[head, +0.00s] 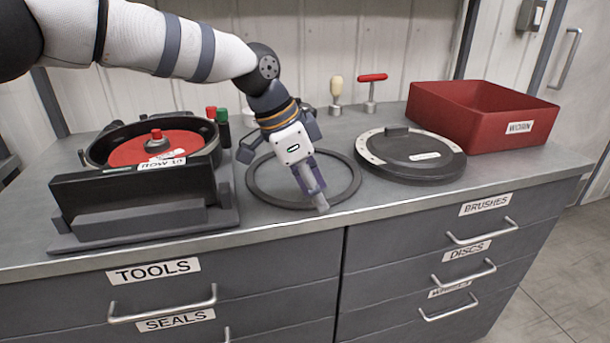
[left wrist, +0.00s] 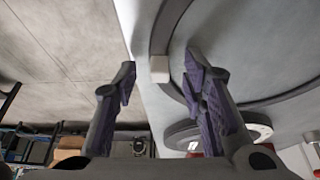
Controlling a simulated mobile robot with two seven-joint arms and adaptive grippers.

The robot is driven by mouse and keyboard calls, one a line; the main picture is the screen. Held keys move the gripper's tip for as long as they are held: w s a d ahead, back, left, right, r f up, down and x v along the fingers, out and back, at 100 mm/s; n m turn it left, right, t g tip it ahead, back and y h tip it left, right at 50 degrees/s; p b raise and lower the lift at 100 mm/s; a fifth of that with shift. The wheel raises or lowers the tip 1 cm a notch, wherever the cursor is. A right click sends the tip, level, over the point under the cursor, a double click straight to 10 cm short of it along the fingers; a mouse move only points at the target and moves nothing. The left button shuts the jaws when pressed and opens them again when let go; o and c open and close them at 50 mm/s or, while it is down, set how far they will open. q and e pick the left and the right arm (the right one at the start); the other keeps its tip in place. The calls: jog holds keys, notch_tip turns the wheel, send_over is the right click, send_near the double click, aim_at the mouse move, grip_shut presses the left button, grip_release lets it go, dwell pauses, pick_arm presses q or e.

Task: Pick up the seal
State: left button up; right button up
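The seal (head: 268,200) is a thin dark ring lying flat on the grey counter, with a small pale tab (head: 322,204) at its front edge, close to the counter's front edge. My left gripper (head: 314,190) reaches down over the ring's front part, with its fingertips at the tab. In the left wrist view the fingers (left wrist: 160,75) are apart, and the pale tab (left wrist: 160,69) and part of the dark ring (left wrist: 163,35) show between them. Neither finger visibly grips the tab. My right gripper is not in view.
A black housing with a red disc (head: 125,152) stands left of the ring. A round black lid (head: 415,168) lies to the right. A red bin labelled WORN (head: 460,132) is at the back right. Two hand tools (head: 371,92) stand behind. Labelled drawers (head: 490,210) are below.

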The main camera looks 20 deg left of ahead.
pick_arm(q)
grip_shut()
jog(key=shift+r, duration=0.1)
